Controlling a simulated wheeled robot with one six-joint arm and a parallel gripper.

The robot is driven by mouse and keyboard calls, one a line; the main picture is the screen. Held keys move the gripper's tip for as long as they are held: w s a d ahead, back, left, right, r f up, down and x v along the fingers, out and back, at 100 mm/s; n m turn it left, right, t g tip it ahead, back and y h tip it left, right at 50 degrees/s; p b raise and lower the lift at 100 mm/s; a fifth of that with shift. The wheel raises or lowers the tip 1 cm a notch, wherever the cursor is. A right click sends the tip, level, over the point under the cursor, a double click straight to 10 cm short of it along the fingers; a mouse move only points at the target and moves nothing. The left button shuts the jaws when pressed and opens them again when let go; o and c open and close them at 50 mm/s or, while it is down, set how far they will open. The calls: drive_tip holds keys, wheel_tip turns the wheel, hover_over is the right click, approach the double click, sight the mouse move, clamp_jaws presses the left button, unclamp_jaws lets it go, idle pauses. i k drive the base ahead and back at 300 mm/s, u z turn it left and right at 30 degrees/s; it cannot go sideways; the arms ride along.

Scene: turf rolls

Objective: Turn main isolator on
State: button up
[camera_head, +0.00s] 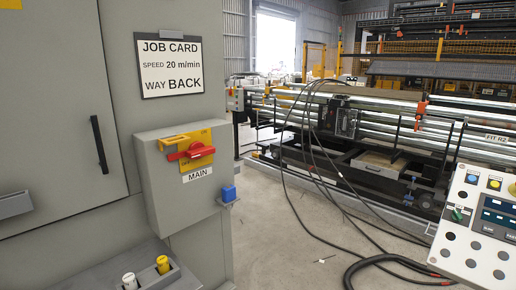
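The main isolator is a red rotary handle (191,153) on a yellow plate (204,137). It is on the front of a grey box (168,195) fixed to a tall grey cabinet at the left. The handle lies roughly horizontal across the plate. A label (197,174) reading "MAIN" sits just below it. The markings on the plate are too small to read. My gripper is not in view, and nothing touches the handle.
A job card (169,65) hangs above the box. A blue block (228,194) juts from its right side. A tray with white and yellow items (163,265) is below. A control panel (481,225) stands at right. Black cables (382,260) cross the open floor before the roller machine.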

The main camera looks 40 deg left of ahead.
sight(197, 150)
drive_tip(key=u, duration=0.1)
drive_tip(key=i, duration=0.55)
drive_tip(key=u, duration=0.7)
drive_tip(key=i, duration=0.4)
drive_tip(key=u, duration=0.5)
